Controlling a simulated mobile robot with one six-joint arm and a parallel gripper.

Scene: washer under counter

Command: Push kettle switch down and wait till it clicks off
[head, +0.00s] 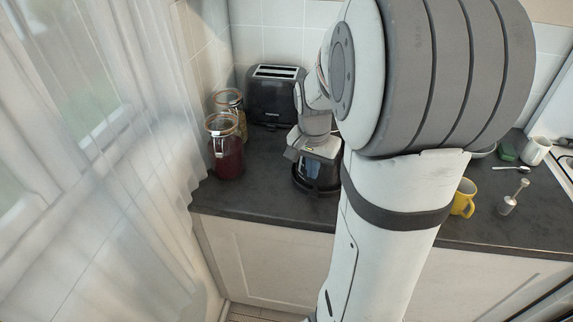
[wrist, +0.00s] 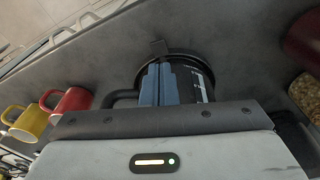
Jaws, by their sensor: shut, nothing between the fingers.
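The black kettle (head: 318,187) stands on the dark counter in the head view, with my wrist and gripper (head: 313,158) over it and hiding most of it. In the wrist view the kettle (wrist: 198,78) is dark and round, with its handle (wrist: 122,97) to the left.
A black toaster (head: 275,97) stands behind the kettle. A red-filled jar (head: 226,155) and another jar (head: 231,104) stand to the left, near the curtain. A yellow mug (head: 463,198) is to the right; a red mug (wrist: 70,103) shows in the wrist view. The counter's front edge is bare.

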